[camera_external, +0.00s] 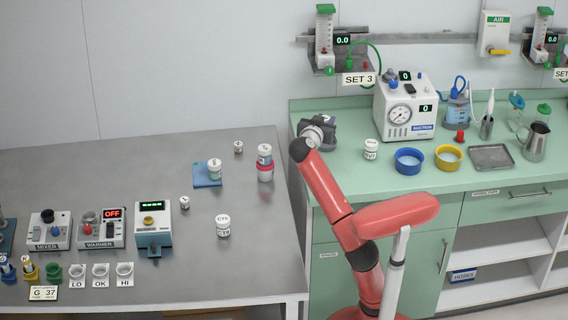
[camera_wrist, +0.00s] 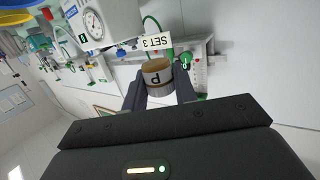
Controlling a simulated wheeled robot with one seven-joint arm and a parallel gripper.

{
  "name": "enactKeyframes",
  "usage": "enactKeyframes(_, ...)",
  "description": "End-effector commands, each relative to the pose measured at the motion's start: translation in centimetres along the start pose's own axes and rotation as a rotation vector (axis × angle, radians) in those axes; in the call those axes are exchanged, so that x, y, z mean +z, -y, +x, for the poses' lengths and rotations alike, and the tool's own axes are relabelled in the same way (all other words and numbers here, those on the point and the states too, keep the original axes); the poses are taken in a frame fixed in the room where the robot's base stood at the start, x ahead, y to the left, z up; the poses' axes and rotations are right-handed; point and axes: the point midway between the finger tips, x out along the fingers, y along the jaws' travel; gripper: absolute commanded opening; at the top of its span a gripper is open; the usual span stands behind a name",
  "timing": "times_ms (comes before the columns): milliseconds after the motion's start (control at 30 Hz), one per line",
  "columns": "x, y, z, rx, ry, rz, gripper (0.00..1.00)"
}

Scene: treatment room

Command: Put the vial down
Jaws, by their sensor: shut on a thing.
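My gripper (camera_wrist: 158,82) is shut on a small vial (camera_wrist: 158,83) with a tan end and a white label with a dark letter on it, seen in the wrist view. In the external view my gripper (camera_external: 319,126) is over the left end of the green counter (camera_external: 345,109), left of the suction machine. The vial is hidden there behind my gripper and wrist. I cannot tell whether the vial touches anything below it.
The counter holds a white jar (camera_external: 371,149), a blue bowl (camera_external: 409,161), a yellow bowl (camera_external: 448,157), the suction machine (camera_external: 407,108) and a metal tray (camera_external: 491,157). The grey table (camera_external: 262,215) at left carries several small vials, a blue pad (camera_external: 207,178) and devices.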

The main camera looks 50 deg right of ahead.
Motion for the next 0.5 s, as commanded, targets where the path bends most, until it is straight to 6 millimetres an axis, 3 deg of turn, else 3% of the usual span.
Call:
enactKeyframes(200, -0.3, -3.0, -1.8, 0.273, -0.002, 0.041, 0.06)
enactKeyframes(500, -0.2, -3.8, -2.8, 0.381, 0.003, 0.058, 0.06)
